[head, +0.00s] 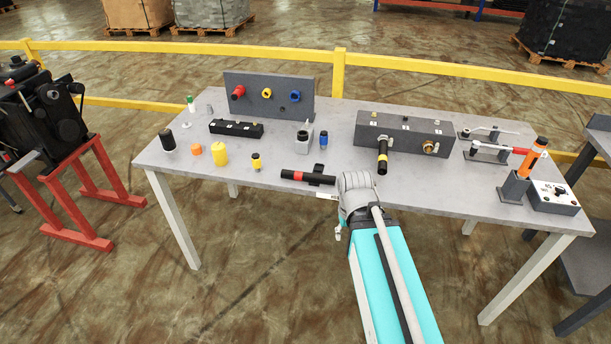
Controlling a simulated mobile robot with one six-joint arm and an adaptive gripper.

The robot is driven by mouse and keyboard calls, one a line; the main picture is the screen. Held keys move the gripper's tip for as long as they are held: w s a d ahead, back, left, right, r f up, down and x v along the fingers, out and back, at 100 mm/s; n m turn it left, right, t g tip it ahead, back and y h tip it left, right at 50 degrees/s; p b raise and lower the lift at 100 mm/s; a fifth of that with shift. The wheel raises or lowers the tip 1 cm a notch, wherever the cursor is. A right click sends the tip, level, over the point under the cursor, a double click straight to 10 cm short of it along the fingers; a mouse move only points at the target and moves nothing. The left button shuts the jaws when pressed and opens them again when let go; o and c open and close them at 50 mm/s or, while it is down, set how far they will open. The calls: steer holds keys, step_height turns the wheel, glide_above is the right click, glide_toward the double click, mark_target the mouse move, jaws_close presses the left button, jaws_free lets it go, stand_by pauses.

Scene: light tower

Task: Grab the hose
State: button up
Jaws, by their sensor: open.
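No long flexible hose is plain to see. A short black tube with a yellow band (382,156) sticks out of the front of a dark grey box (362,126) on the table. A black rod with a red band (308,177) lies near the table's front edge, by a small black bracket. I cannot tell which of these is the hose. My teal arm reaches up from the bottom to the front edge, its grey wrist just right of the rod and below the tube.
The grey table (230,185) also bears a dark panel (268,97) with red, yellow and blue connectors, a long black block (236,128) and several small parts. An orange-topped post (533,155) and a switch box (553,196) stand right. A yellow rail (430,68) runs behind.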

steer(key=o, duration=0.4)
steer(key=shift+w, duration=0.1)
steer(key=w+d+f+m+y+b, duration=0.25)
steer(key=w+m+b, duration=0.2)
steer(key=w, duration=0.25)
steer(key=w+d+f+m+y+b, duration=0.1)
steer(key=w+f+m+y+b, duration=0.1)
steer(key=w+m+y+b, duration=0.3)
steer(key=w+d+m+t+y+b, duration=0.1)
steer(key=w+d+m, duration=0.2)
steer(key=w, duration=0.1)
steer(key=w+d+r+m+t+y+b, duration=0.1)
steer(key=w+d+m+y, duration=0.1)
steer(key=w+d+m, duration=0.1)
steer(key=w+d+r+m+t+y+b, duration=0.1)
steer(key=w+d+m+y, duration=0.1)
steer(key=w+m, duration=0.3)
steer(key=shift+w+d+r+t, duration=0.15)
steer(key=shift+d+t, duration=0.05)
steer(key=shift+d, duration=0.2)
steer(key=shift+w+d+r+t, duration=0.1)
steer(key=shift+w+d+t, duration=0.1)
steer(key=shift+d, duration=0.2)
steer(key=shift+w+d+r+m+y+b, duration=0.15)
steer(key=shift+d+r+m+y+b, duration=0.15)
steer(key=shift+m, duration=0.25)
steer(key=shift+f, duration=0.1)
